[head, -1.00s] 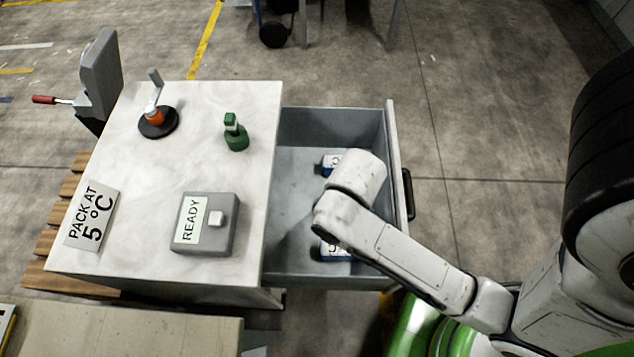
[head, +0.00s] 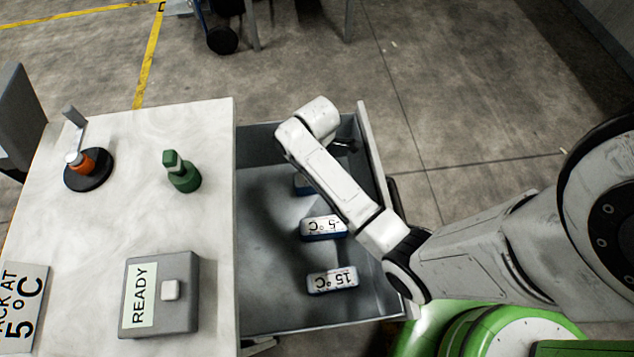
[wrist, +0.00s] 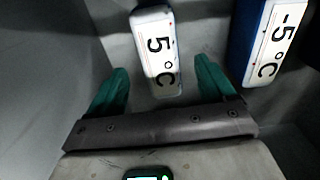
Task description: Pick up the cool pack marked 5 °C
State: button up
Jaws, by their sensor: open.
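The cool pack marked 5 °C (wrist: 157,48) lies in the open drawer, its white label facing up in the wrist view. My gripper (wrist: 160,68) is open, with one green finger on each side of the pack's near end. I cannot tell whether the fingers touch it or are still above it. In the head view, a blue pack (head: 303,186) shows partly under my arm, its label hidden. The pack marked -5 °C (wrist: 268,40) lies to the right in the wrist view; it also shows in the head view (head: 324,228). My fingers are hidden in the head view.
A pack marked 15 °C (head: 331,281) lies at the drawer's near end. The grey drawer (head: 270,290) has raised walls around the packs. The worktop (head: 212,225) beside it holds a READY box (head: 185,318), a green bottle (head: 182,172) and a "5 °C" sign (head: 20,305).

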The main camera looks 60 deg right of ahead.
jog(key=shift+f+b, duration=0.8)
jog(key=shift+f, duration=2.65)
jog(key=shift+c, duration=0.3)
jog(key=shift+r, duration=0.1)
jog(key=c, duration=1.3)
